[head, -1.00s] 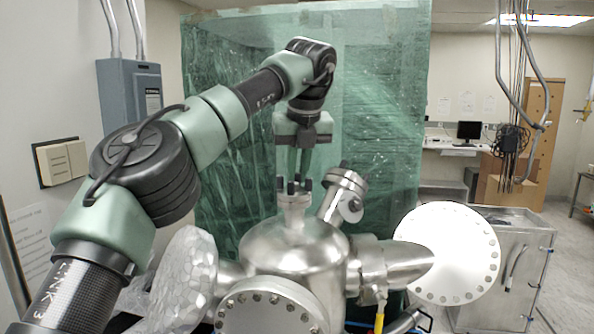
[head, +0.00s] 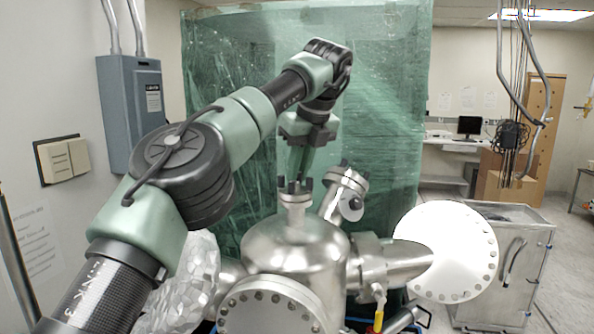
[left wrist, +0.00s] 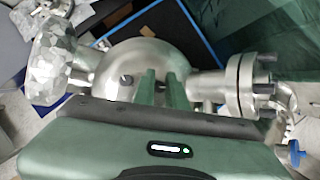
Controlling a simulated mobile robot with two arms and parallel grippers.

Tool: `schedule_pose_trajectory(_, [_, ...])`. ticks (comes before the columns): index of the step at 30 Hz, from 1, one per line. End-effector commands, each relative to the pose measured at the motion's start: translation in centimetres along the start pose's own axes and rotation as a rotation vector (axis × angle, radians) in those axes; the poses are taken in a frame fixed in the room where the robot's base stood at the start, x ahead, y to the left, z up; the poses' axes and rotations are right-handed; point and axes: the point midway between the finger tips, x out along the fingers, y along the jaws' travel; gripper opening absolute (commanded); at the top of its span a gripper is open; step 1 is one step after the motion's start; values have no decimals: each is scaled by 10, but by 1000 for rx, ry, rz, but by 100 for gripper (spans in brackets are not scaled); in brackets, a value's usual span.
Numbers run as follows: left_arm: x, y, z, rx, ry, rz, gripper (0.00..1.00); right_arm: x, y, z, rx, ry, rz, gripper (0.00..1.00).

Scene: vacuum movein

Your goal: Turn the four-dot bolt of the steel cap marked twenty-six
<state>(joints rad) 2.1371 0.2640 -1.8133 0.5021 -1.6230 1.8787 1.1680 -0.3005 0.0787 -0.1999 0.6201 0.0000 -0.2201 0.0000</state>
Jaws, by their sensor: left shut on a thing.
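A small steel cap (head: 295,197) with dark upright bolts sits on top of the steel vessel (head: 292,245). A second, tilted steel cap (head: 347,179) with dark bolts stands to its right. I cannot read a number or dots on either. My left gripper (head: 299,176) points down at the upright cap, its fingers shut on a dark bolt there. In the left wrist view its two fingers (left wrist: 165,85) stand either side of a dark bolt (left wrist: 160,86), partly hidden, and another bolt (left wrist: 127,80) shows to their left. My right gripper is not in view.
A foil-wrapped part (head: 190,285) is at the vessel's left. A large white round flange (head: 446,250) stands at its right. A green plastic curtain (head: 385,110) hangs close behind. A grey electrical box (head: 130,115) is on the left wall.

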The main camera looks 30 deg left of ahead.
Motion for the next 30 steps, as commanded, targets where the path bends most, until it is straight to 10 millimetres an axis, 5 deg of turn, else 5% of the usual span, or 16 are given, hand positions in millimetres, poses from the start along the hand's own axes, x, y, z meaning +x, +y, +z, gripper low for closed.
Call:
schedule_pose_trajectory(19, [-5, -1, 1, -6, -6, -7, 0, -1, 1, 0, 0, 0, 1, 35])
schedule_pose_trajectory(20, [-5, -1, 1, -6, -6, -7, 21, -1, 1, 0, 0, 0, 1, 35])
schedule_pose_trajectory(30, [-2, 0, 0, -6, -2, -1, 22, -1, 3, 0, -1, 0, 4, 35])
